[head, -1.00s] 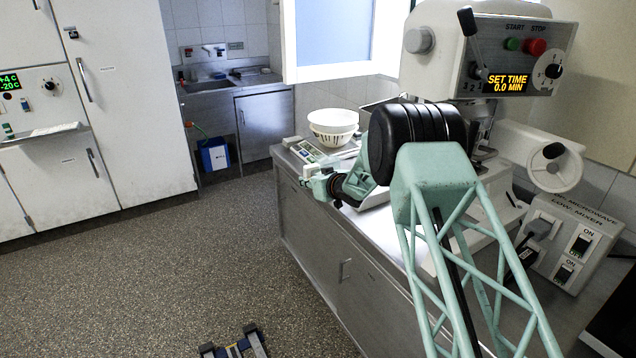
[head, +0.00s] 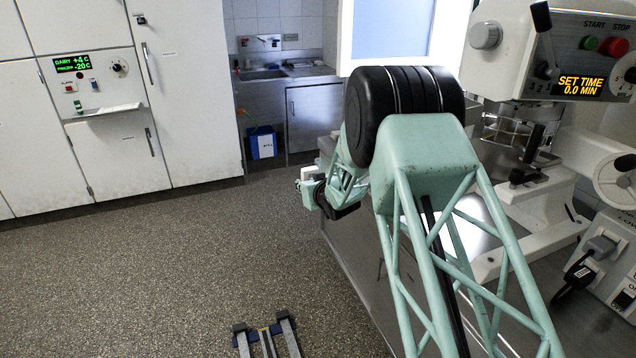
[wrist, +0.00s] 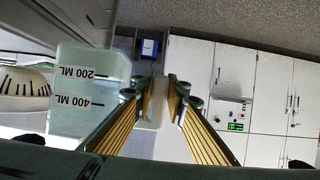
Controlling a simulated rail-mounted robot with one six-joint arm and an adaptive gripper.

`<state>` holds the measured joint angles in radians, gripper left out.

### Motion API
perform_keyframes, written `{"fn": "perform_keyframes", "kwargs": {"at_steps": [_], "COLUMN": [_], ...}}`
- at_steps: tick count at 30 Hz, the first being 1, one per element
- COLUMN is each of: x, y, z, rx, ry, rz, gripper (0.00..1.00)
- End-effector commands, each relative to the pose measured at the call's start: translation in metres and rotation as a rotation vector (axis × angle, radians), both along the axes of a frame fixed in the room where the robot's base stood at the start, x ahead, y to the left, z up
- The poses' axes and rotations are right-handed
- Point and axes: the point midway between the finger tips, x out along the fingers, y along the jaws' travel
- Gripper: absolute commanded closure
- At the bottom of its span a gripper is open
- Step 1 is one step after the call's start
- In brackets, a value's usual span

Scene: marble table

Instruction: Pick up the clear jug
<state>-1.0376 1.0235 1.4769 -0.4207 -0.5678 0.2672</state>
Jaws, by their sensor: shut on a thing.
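The clear jug (wrist: 85,92) is on the left of the wrist view, with 200 ML and 400 ML marks on its side. Its pale, see-through handle lies between the two fingers of my gripper (wrist: 156,92). My gripper is shut on the jug by this handle. The wrist picture is turned over, so the marks read upside down. In the head view my arm covers the jug, and the fingers cannot be made out. What lies under the jug cannot be told.
A white slotted bowl (wrist: 22,88) is close beside the jug in the wrist view. A mixer (head: 550,60) stands on the steel counter (head: 352,262) at right. White cabinets (head: 185,90) line the far left wall. The speckled floor (head: 190,260) between is mostly open.

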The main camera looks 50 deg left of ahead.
Motion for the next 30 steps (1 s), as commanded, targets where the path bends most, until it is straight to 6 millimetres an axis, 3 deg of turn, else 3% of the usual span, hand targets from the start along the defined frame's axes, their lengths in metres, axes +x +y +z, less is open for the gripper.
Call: {"fn": "perform_keyframes", "kwargs": {"at_steps": [3,10,30], "x": [-0.015,-0.030,-0.033], "y": [0.005,0.009,0.010], "z": [0.001,0.001,0.001], "rx": [0.001,0.001,0.001], "ry": [0.000,0.001,0.000], "rz": [0.001,0.000,0.000], "gripper": [1.00,1.00,1.00]}}
